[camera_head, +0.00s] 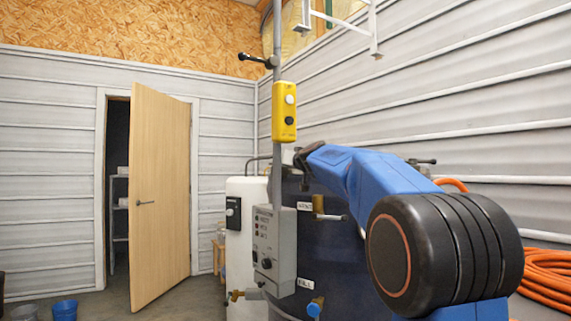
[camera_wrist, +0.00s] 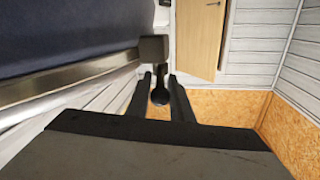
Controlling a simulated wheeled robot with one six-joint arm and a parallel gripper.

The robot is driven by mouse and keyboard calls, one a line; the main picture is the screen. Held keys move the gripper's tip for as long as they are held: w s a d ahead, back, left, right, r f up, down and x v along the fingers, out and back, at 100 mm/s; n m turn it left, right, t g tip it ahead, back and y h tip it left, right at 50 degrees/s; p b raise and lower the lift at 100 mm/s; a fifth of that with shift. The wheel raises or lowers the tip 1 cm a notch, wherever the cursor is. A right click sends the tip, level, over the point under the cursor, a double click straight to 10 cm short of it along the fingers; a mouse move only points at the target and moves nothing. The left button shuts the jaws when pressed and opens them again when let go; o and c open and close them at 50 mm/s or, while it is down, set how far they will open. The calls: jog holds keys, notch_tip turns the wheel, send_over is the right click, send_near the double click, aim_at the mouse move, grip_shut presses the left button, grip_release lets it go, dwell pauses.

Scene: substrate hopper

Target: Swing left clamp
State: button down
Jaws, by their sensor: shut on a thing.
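In the wrist view, my gripper (camera_wrist: 160,80) has its two dark fingers on either side of a black clamp handle, which has a square block (camera_wrist: 154,48) and a round knob (camera_wrist: 160,97). The fingers are shut on this handle. In the head view, my gripper (camera_head: 303,157) is at the upper left rim of the dark blue hopper (camera_head: 338,250), at the far end of my blue arm. The arm and gripper hide most of the left clamp there. Another clamp handle (camera_head: 422,161) shows at the hopper's right, behind my arm.
A grey pole carries a yellow button box (camera_head: 284,112), a grey control box (camera_head: 273,250) and a black-knobbed lever (camera_head: 256,60), close left of my gripper. A white tank (camera_head: 246,205) stands behind. A wooden door (camera_head: 160,195) is ajar. An orange hose (camera_head: 548,278) hangs at right.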

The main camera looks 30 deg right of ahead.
dwell(0.3)
jog(key=c, duration=1.8)
grip_release()
jog(key=s, duration=0.5)
jog(key=s+a, duration=0.1)
jog(key=s, duration=0.5)
jog(key=s+a, duration=0.1)
jog(key=s, duration=0.5)
jog(key=shift+s+a, duration=0.1)
jog(key=shift+a, duration=0.05)
